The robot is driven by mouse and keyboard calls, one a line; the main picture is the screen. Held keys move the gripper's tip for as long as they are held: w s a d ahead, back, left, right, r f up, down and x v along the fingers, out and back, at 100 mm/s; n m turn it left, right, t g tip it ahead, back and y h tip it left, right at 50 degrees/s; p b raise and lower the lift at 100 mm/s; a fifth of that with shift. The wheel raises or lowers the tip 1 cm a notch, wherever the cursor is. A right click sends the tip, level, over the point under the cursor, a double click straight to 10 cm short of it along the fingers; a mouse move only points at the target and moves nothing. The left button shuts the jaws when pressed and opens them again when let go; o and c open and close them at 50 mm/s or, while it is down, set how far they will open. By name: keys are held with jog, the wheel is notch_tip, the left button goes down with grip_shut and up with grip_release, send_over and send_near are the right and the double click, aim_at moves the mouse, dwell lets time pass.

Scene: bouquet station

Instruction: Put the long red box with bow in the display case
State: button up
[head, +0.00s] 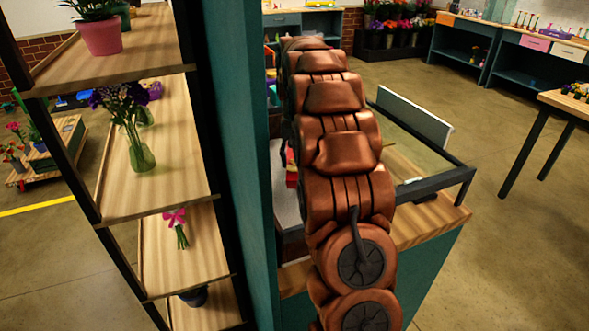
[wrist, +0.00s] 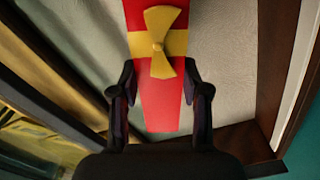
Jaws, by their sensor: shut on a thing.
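The long red box with a yellow band and bow (wrist: 160,108) is between the two fingers of my gripper (wrist: 160,100) in the wrist view. My gripper is shut on it, and the box's far end runs out of the top of the picture. A small red part (head: 291,168) shows left of my arm in the head view, probably the same box. The display case (head: 468,176), with a dark frame and clear panes, stands on a wood-topped teal counter. My arm covers much of it, and my gripper is hidden in the head view.
A pale surface (wrist: 225,60) lies beyond the box, with a dark wooden edge (wrist: 245,143) at right and a dark rail at left. A teal post (head: 225,150) and shelves with vases (head: 140,157) stand close left of my arm. Open floor lies right.

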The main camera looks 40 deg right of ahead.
jog(key=shift+f+p, duration=0.5)
jog(key=shift+f, duration=1.7)
jog(key=shift+f, duration=0.1)
jog(key=o, duration=1.2)
jog(key=shift+r+b, duration=1.25)
jog(key=shift+r, duration=4.9)
